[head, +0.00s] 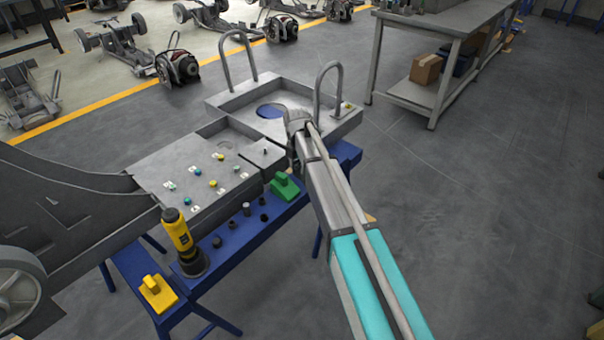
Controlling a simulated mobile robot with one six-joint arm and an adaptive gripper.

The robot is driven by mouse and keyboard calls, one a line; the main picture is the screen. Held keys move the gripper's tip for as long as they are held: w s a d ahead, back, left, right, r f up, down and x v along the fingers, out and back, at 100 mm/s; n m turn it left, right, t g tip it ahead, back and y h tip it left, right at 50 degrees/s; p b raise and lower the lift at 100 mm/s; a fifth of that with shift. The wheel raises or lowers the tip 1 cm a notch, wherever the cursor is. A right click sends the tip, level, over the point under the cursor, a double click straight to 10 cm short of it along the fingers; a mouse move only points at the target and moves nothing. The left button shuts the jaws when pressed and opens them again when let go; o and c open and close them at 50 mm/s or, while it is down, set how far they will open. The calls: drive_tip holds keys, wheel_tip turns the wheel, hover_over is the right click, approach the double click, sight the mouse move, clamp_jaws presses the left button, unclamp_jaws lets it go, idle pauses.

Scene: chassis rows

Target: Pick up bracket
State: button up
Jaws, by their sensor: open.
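I cannot tell for sure which piece is the bracket. A green stepped piece (285,186) lies on the blue bench top, just left of my arm. A similar yellow stepped piece (157,292) lies at the bench's near left corner. My gripper (293,158) is at the far end of my arm, above the bench's right part and close to the green piece. It is open, with nothing seen in it. Its fingertips are mostly hidden by the wrist.
A yellow-black power tool (181,240) stands on the blue bench (236,240) beside several dark sockets. A grey panel (165,165) with coloured knobs and a grey tray (235,100) with two tall hoops stand behind. A grey workbench (450,45) stands back right; open floor lies right.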

idle(0.4)
clamp_jaws()
